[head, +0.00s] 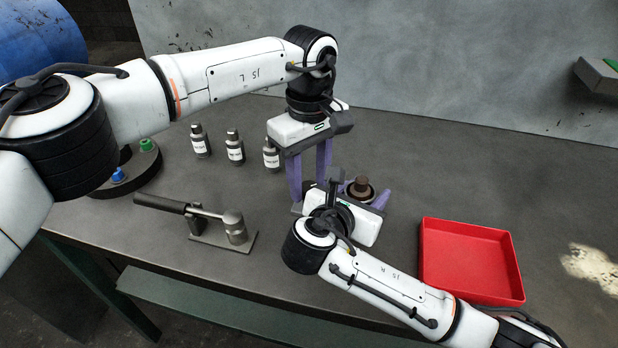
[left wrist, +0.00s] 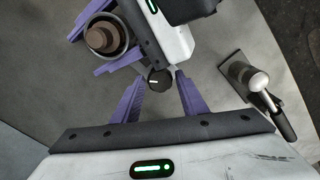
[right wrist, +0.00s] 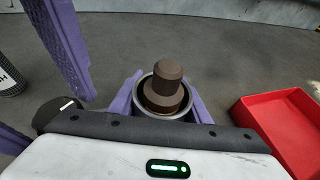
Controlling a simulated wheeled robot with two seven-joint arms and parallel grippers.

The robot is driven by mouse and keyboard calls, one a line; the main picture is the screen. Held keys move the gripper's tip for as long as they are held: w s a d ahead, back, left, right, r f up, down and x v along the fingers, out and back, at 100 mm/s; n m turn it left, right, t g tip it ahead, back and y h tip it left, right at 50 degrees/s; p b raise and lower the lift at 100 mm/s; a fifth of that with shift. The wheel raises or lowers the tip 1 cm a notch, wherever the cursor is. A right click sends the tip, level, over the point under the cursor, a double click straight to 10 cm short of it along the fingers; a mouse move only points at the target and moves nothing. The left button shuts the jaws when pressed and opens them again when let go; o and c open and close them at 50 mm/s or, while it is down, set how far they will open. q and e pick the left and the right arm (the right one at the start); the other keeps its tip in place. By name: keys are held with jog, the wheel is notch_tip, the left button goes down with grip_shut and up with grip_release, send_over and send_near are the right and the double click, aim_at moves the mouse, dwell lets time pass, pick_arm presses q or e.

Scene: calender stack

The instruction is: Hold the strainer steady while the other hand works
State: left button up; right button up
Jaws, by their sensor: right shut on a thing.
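The round grey cup-like piece, taken as the strainer (right wrist: 163,110), has a dark inside with a brown stepped plug (right wrist: 164,88) standing in it. My right gripper (head: 361,192) is shut on it, with one purple finger on each side in the right wrist view. It also shows upright in the left wrist view (left wrist: 106,37). My left gripper (left wrist: 160,76) points down just left of my right gripper, its fingers apart. A dark round knob (left wrist: 159,81) with a white mark lies between its fingertips, with gaps on both sides. What the knob sits on is hidden.
A red tray (head: 470,262) lies to the right. Three dark labelled bottles (head: 235,148) stand behind on the left. A lever tool on a plate (head: 215,238) lies front left, near a round base with coloured knobs (head: 130,172). The table's far right is clear.

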aim_at(309, 186)
pick_arm(q)
notch_tip(309, 186, up, 12)
dwell(0.6)
pick_arm(e)
jog(key=o, duration=1.5)
